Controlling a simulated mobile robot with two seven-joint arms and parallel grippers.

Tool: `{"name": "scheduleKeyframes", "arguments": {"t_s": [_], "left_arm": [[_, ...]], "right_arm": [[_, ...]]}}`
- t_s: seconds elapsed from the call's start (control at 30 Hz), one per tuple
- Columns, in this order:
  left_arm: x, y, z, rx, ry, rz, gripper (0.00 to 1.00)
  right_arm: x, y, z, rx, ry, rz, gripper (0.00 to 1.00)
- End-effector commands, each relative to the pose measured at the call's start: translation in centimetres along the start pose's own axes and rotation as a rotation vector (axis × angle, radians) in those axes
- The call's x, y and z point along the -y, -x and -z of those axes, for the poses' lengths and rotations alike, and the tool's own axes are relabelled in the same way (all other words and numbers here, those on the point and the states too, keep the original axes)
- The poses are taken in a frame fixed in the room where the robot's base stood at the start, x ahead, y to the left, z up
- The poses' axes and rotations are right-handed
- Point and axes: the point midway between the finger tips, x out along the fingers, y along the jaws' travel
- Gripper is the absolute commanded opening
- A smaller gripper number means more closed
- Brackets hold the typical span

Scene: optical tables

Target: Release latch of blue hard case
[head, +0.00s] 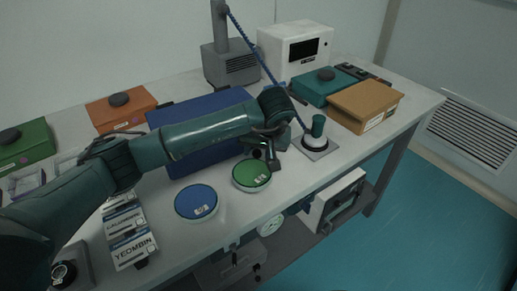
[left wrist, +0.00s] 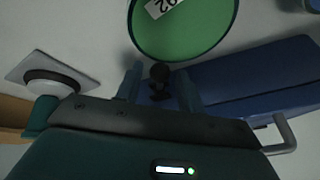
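The blue hard case (head: 197,110) lies on the table, partly hidden behind my left arm in the head view. In the left wrist view the case (left wrist: 255,80) is at the right, with a grey handle (left wrist: 287,135) on its side. A small dark knob-like part, seemingly the latch (left wrist: 159,75), shows between my left fingers at the case's end. My left gripper (head: 266,160) is at the case's front right end, pointing down. In the left wrist view its two fingers (left wrist: 160,88) stand apart, with gaps beside the dark part; contact cannot be told. My right gripper is not in view.
A green round dish (head: 251,175) lies close in front of my left gripper, and a blue one (head: 196,202) is left of it. A dark green-handled stamp-like item on a plate (head: 316,146) stands to the right. Labelled boxes (head: 133,249) lie at front left.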

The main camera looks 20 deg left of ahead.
Motion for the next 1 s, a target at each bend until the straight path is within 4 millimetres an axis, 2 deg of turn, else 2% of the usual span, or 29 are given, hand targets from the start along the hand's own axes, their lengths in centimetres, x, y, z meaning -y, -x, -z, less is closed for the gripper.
{"name": "scheduleKeyframes", "arguments": {"t_s": [0.07, 0.43, 0.73, 1.0], "left_arm": [[-0.01, 0.03, 0.01, 0.000, 0.000, 0.000, 0.31], [-0.01, 0.05, 0.02, 0.000, 0.000, 0.000, 0.01], [-0.20, 0.05, 0.14, 0.003, 0.030, 0.013, 0.00], [-0.99, -0.01, 0.51, 0.032, 0.171, 0.072, 0.00]], "right_arm": [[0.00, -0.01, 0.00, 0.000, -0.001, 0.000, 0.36], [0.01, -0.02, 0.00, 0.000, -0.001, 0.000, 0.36], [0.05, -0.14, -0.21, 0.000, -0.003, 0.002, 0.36], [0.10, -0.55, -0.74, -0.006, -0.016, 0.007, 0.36]]}}
